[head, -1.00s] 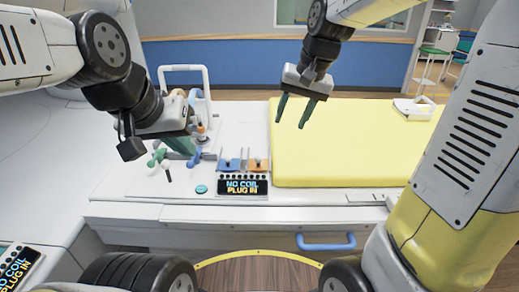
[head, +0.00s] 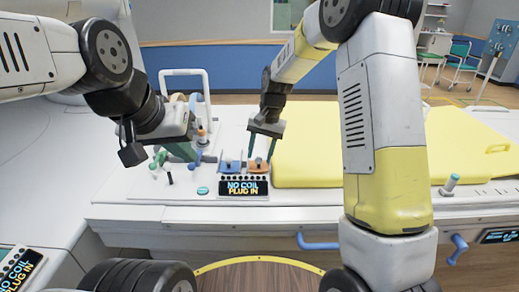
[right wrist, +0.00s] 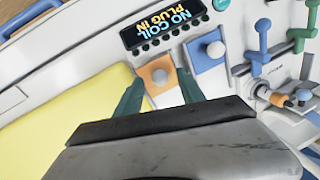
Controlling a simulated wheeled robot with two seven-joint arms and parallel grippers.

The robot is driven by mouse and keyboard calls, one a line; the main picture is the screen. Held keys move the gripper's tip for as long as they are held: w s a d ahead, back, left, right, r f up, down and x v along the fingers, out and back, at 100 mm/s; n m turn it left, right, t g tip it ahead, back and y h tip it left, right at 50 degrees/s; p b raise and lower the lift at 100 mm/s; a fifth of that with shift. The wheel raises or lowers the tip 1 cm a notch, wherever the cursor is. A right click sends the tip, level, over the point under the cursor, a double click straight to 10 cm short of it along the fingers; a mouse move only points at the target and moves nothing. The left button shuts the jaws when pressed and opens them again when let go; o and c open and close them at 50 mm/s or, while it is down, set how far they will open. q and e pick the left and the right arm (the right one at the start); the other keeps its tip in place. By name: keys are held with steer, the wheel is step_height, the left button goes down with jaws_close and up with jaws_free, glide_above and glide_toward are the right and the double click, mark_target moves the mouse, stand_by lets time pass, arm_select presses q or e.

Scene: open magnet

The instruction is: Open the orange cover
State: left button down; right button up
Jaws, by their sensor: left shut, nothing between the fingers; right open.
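The orange cover (head: 258,167) is a small flap with a pale knob, behind the "NO COIL PLUG IN" display. It also shows in the right wrist view (right wrist: 153,68), where its knob (right wrist: 160,77) faces the camera. A blue cover (head: 231,167) of the same kind sits to its left. My right gripper (head: 262,155) is open and points down at the orange cover. In the right wrist view its green fingertips (right wrist: 160,85) lie on either side of the cover; whether they touch it I cannot tell. My left gripper (head: 182,150) is shut and empty, left of the covers.
The display (head: 243,187) stands in front of the covers. A yellow mattress (head: 310,140) lies just to their right. Blue and green levers (right wrist: 262,45) and a white frame handle (head: 187,72) stand by my left gripper.

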steer(key=shift+a+f, duration=0.15)
steer(key=shift+f, duration=0.5)
jaws_close()
stand_by(1.0)
